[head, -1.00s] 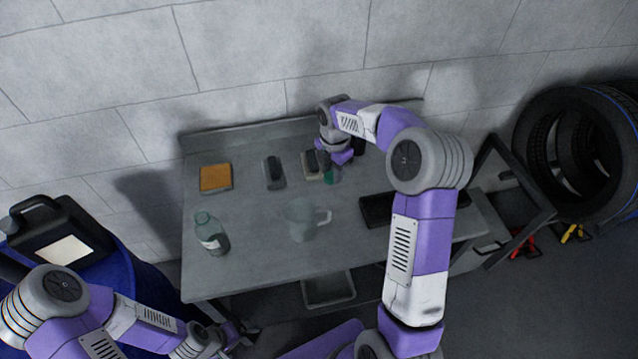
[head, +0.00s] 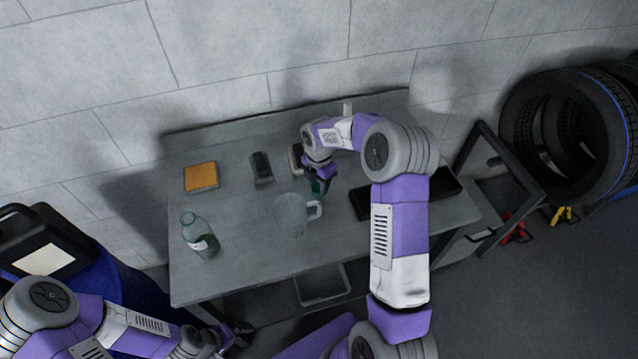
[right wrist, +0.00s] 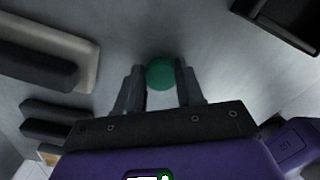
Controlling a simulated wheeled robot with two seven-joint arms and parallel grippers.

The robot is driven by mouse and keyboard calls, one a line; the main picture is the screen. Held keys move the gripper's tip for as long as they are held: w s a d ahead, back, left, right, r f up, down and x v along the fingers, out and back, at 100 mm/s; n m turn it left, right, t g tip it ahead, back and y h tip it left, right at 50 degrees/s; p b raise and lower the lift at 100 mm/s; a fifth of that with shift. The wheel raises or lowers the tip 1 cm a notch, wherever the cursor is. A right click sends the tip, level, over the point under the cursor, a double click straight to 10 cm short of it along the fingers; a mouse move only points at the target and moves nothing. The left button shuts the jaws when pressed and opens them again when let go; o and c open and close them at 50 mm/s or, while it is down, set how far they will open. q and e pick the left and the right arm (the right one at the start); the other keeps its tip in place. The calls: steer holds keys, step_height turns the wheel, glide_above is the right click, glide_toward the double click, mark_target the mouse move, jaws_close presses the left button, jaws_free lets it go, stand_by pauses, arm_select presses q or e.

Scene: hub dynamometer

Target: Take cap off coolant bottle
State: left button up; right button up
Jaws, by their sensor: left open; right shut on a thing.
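A clear greenish bottle (head: 198,236) with a pale label stands upright at the table's left front; whether its neck is capped is too small to tell. My right gripper (head: 317,186) is shut on a green round thing (right wrist: 160,73), which looks like a cap, just behind the clear jug (head: 290,214). The green thing sits between the fingertips in the right wrist view (right wrist: 160,84). What lies under it is not clear. My left gripper (head: 238,334) is open and empty, low in front of the table, apart from the bottle.
On the table (head: 235,270) are an orange-topped block (head: 201,177), a dark device (head: 261,167) and black trays (head: 362,203). A black canister (head: 42,240) stands on a blue drum (head: 95,295) at left. The table's front middle is clear.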

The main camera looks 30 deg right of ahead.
mark_target(319, 187)
steer(key=shift+f, duration=0.1)
steer(key=o, duration=1.1)
steer(key=shift+o, duration=0.2)
step_height(319, 187, up, 12)
steer(key=p, duration=0.2)
steer(key=shift+r, duration=0.2)
